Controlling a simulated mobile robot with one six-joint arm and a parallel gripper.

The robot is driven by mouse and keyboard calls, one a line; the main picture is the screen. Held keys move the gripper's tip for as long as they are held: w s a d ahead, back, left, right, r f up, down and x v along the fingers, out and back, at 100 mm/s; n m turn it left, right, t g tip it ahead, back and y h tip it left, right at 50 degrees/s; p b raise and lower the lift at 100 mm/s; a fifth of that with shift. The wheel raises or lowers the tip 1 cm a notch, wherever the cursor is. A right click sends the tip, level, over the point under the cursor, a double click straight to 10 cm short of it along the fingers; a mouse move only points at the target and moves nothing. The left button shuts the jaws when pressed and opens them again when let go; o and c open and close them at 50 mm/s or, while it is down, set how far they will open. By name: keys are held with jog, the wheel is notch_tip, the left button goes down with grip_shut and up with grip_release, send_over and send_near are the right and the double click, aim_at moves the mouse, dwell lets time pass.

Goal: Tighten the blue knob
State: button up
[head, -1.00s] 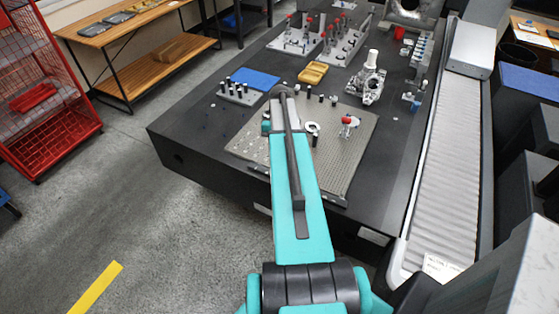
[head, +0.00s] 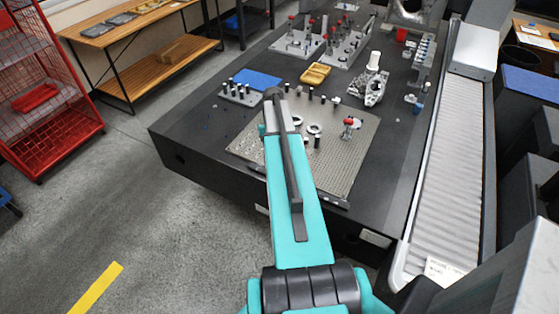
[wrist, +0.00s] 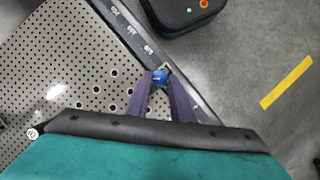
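The blue knob (wrist: 159,77) shows in the wrist view at the edge of the perforated plate (wrist: 60,60). My gripper (wrist: 159,80) has two purple fingers, set apart, with the knob between or just beyond their tips. I cannot tell whether the fingers touch it. In the head view the plate (head: 345,160) lies on the dark table, and my teal arm reaches over its left part. My gripper and the blue knob are hidden there behind the arm.
A red-topped clamp (head: 349,128) and several dark pins stand on the plate. A blue mat (head: 257,80), a yellow tray (head: 315,74) and a metal casting (head: 369,87) are farther back on the table. A black case (wrist: 183,12) with a red button lies beyond the plate's edge.

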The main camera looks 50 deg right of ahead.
jog(key=o, duration=0.4)
jog(key=shift+c, duration=0.2)
jog(key=shift+r, duration=0.15)
jog(key=w+d+r+p, duration=0.4)
jog(key=w+d, duration=0.3)
jog(key=w, duration=0.4)
jog(key=shift+w+d+r, duration=0.2)
jog(key=shift+w+d, duration=0.05)
jog(key=shift+d, duration=0.15)
dwell(0.3)
